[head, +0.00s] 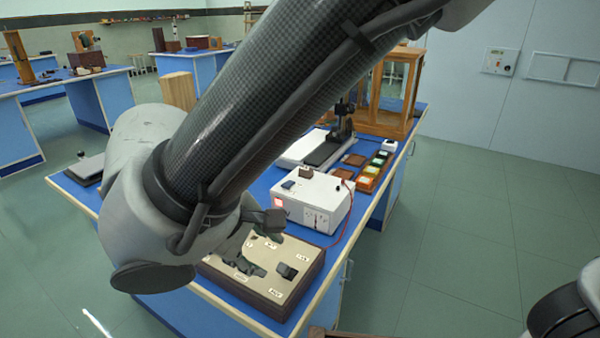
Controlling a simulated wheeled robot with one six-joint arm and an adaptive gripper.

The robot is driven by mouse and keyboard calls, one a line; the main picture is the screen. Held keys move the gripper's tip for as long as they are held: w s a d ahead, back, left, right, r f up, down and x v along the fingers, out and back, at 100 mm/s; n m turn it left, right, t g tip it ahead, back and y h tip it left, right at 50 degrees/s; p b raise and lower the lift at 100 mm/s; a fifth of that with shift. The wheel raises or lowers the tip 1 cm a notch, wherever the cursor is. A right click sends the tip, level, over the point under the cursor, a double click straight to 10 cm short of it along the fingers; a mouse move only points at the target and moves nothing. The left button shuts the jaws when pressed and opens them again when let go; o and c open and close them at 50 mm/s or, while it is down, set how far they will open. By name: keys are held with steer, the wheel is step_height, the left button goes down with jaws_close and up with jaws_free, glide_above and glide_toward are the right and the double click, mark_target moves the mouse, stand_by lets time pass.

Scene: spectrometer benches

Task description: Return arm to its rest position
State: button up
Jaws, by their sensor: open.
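My arm crosses the picture from the upper right down to the left, over the near bench. My gripper (262,243) shows only in part past the wrist at the lower middle. Its dark fingers appear spread apart, with nothing seen between them. It is in front of or above a beige-topped board (262,285) with small labels and a dark block (287,271). The wrist hides the left part of the board. I cannot tell the exact height of the gripper above it.
The blue bench (225,302) holds a white instrument box (315,203) with a red cable, several small coloured blocks (370,172) and a wooden glazed case (400,95). Other benches (62,95) stand at the back left.

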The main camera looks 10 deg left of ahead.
steer(key=w+d+r+m+g+y, duration=0.1)
steer(key=w+d+r+g, duration=0.15)
steer(key=d, duration=0.65)
steer(key=w+d+r+m+g, duration=0.1)
steer(key=w+d, duration=0.2)
steer(key=d, duration=0.6)
steer(key=w+d+r+m+g+y, duration=0.1)
steer(key=w+d, duration=0.2)
steer(key=d, duration=0.6)
steer(key=s+d+r+m+t, duration=0.1)
steer(key=d+r+m, duration=0.2)
steer(key=d, duration=0.8)
steer(key=s+d+r+m+t, duration=0.2)
steer(key=d+r+m, duration=0.1)
steer(key=d+m, duration=0.4)
steer(key=d, duration=0.3)
steer(key=shift+d+m, duration=0.3)
steer(key=shift+d, duration=0.1)
